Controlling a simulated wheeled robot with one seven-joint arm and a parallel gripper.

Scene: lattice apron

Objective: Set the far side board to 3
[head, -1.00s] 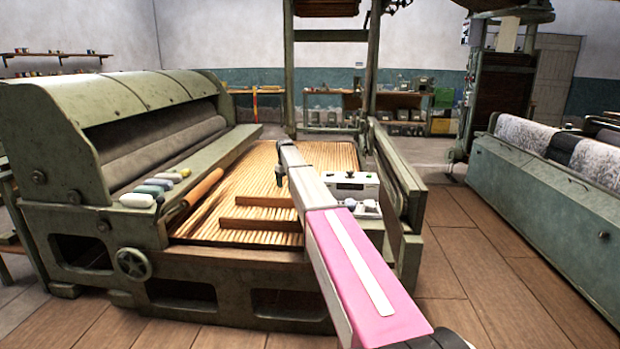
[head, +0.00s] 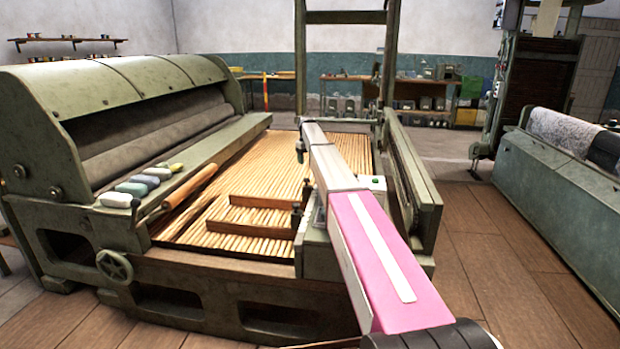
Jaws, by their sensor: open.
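Two low wooden boards stand on the slatted lattice apron (head: 225,183). I take the farther one (head: 262,201) to be the far side board; the nearer board (head: 250,230) runs roughly parallel in front of it. Small dark posts (head: 296,213) stand at their right ends, beside my arm. No scale or number is readable, so the far board's setting cannot be told. My arm reaches forward over the right side of the apron. My gripper (head: 300,152) hangs at its far end, small and dark, open, beyond the far board and apart from it.
The green machine housing with rollers (head: 150,135) stands left, with several coloured bobbins (head: 145,184) on its ledge. A handwheel (head: 115,265) is at the front. A raised side frame (head: 412,180) bounds the right. Plank floor (head: 500,270) is clear beyond it.

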